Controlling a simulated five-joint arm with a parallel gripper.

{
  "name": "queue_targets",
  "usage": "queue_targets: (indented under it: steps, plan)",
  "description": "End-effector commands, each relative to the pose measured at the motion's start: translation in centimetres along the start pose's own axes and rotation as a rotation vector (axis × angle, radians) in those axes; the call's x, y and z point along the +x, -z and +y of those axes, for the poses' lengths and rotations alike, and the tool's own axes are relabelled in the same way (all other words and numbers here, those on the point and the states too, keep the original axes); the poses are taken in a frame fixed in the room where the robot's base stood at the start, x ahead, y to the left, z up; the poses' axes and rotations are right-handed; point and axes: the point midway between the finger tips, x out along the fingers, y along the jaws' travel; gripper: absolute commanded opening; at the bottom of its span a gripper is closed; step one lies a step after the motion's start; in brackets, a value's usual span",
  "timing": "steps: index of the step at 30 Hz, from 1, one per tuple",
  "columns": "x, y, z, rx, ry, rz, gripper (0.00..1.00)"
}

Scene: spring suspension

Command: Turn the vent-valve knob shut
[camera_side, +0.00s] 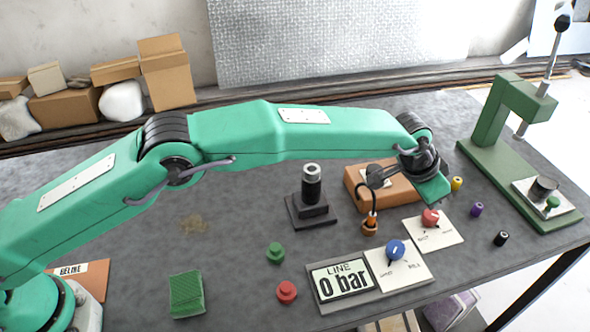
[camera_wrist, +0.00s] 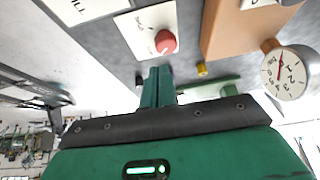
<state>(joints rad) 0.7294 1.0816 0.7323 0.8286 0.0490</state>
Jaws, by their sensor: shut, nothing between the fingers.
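The red knob (camera_side: 430,217) sits on a white plate (camera_side: 447,234) at the right of the bench; the plate's small print is hard to read in the side view. In the wrist view the red knob (camera_wrist: 166,41) is just beyond my fingertips, with a pale pointer mark on its lower side. My gripper (camera_side: 443,197) is above and close to the knob in the side view. In the wrist view my gripper (camera_wrist: 158,72) has its green fingers together and empty. They appear apart from the knob, though the exact gap is unclear.
A blue knob (camera_side: 395,250) and a "LINE 0 bar" display (camera_side: 341,281) stand left of the red knob. An orange block (camera_side: 357,188) and a round gauge (camera_wrist: 290,73) are close by. A green press (camera_side: 497,140) stands at right.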

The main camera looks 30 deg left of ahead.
Motion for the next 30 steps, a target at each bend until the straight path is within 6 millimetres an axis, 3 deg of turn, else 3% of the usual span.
queue_targets:
  steps: [11, 30]
  plan:
    - [1.2, -0.7, 0.0, 0.000, 0.000, -0.002, 0.00]
    - [5.8, -3.2, 0.1, 0.000, 0.000, -0.001, 0.00]
